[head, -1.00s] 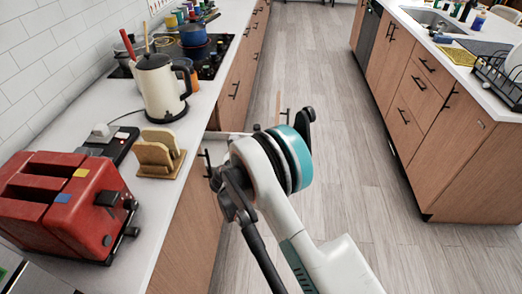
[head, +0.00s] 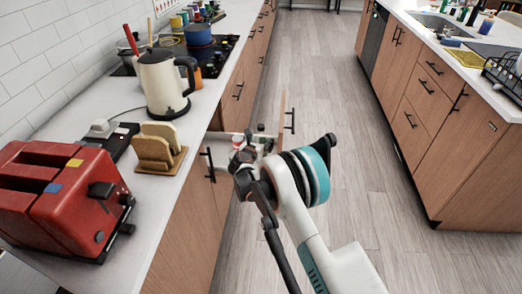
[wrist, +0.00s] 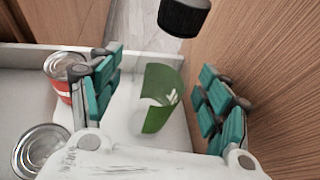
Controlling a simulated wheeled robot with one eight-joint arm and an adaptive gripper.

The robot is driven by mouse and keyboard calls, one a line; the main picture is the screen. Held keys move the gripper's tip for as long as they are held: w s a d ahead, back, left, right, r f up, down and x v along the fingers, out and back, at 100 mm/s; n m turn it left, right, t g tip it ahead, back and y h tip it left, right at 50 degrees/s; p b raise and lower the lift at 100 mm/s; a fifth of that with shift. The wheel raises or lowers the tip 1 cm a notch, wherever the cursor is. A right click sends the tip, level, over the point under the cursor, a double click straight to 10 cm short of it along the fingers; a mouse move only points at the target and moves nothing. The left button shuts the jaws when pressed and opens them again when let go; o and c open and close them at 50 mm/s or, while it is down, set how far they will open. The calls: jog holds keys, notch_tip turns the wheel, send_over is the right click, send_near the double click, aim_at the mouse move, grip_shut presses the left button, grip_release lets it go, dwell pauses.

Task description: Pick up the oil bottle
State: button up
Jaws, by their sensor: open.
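In the wrist view, a bottle with a green label (wrist: 160,98) and a black cap (wrist: 185,17) appears to be the oil bottle; its clear body is hard to make out. My gripper (wrist: 163,93) is open, with teal finger pads on the left and right of the green label. I cannot tell whether either finger touches the bottle. In the head view, my gripper (head: 243,160) is low at the open drawer (head: 222,137), and my arm partly hides what is inside.
Two cans, one with a red side (wrist: 62,75) and one with a bare metal lid (wrist: 40,148), stand left of my fingers. A wooden panel (wrist: 275,70) is close on the right. The toaster (head: 65,200) and kettle (head: 162,85) stand on the counter.

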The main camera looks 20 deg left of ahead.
jog(key=shift+w+f, duration=0.25)
jog(key=shift+w, duration=0.35)
jog(key=shift+r, duration=0.1)
jog(key=shift+c, duration=0.5)
jog(key=c, duration=1.4)
jog(key=shift+r, duration=0.1)
